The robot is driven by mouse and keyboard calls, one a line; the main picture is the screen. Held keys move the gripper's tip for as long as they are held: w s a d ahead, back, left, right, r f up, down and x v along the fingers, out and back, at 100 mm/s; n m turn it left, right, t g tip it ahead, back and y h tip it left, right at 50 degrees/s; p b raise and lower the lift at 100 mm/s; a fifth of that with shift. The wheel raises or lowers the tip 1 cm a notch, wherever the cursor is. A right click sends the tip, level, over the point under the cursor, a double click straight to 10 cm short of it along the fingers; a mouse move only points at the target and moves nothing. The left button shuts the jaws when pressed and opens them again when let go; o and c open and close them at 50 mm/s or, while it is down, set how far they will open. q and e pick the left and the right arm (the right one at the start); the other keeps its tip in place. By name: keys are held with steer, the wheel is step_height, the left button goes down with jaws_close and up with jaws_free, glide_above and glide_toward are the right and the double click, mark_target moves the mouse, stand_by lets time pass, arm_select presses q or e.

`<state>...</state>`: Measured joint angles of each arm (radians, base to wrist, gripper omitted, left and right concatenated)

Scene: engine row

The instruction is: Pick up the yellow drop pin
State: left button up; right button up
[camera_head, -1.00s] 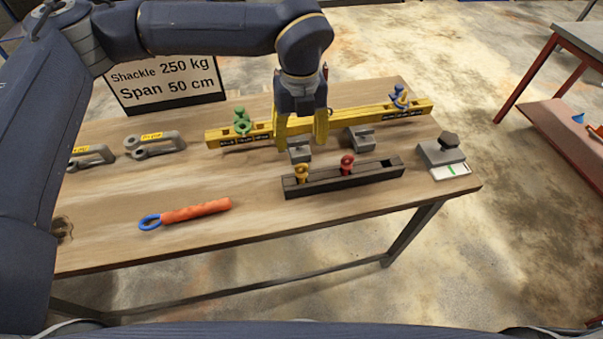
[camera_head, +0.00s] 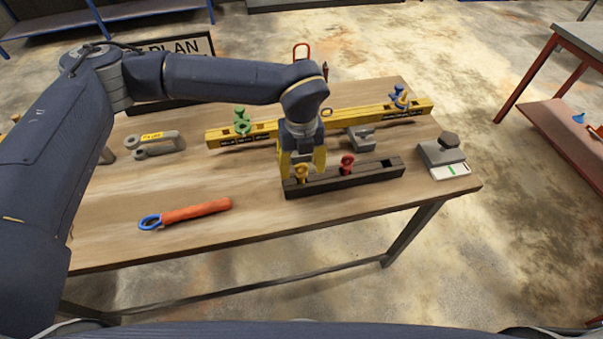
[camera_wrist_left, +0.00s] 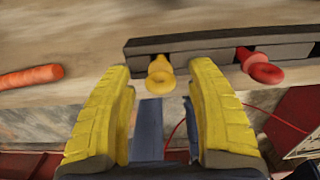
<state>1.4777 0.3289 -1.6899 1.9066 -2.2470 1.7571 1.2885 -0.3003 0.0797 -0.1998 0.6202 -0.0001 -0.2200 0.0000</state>
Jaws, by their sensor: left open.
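The yellow drop pin (camera_head: 302,173) stands in the left end of a dark slotted rack (camera_head: 374,174) on the table. My left gripper (camera_head: 303,166) is open, its yellow fingers just above and around the pin's head in the head view. In the left wrist view the yellow pin (camera_wrist_left: 160,76) shows between and beyond the two open fingers (camera_wrist_left: 163,95), with nothing held. A red drop pin (camera_head: 347,163) stands in the same rack to the right. My right gripper is not in view.
Behind the rack lies a yellow beam (camera_head: 368,112) with a green shackle pin (camera_head: 241,122) and a blue one (camera_head: 399,97). A grey block (camera_head: 361,138) sits between. An orange-handled tool (camera_head: 196,211) lies left; a grey shackle (camera_head: 154,145) lies behind it. The front table area is clear.

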mark_target(301, 173)
arm_select(q)
steer(key=shift+f, duration=1.75)
steer(key=shift+c, duration=0.5)
jaws_close()
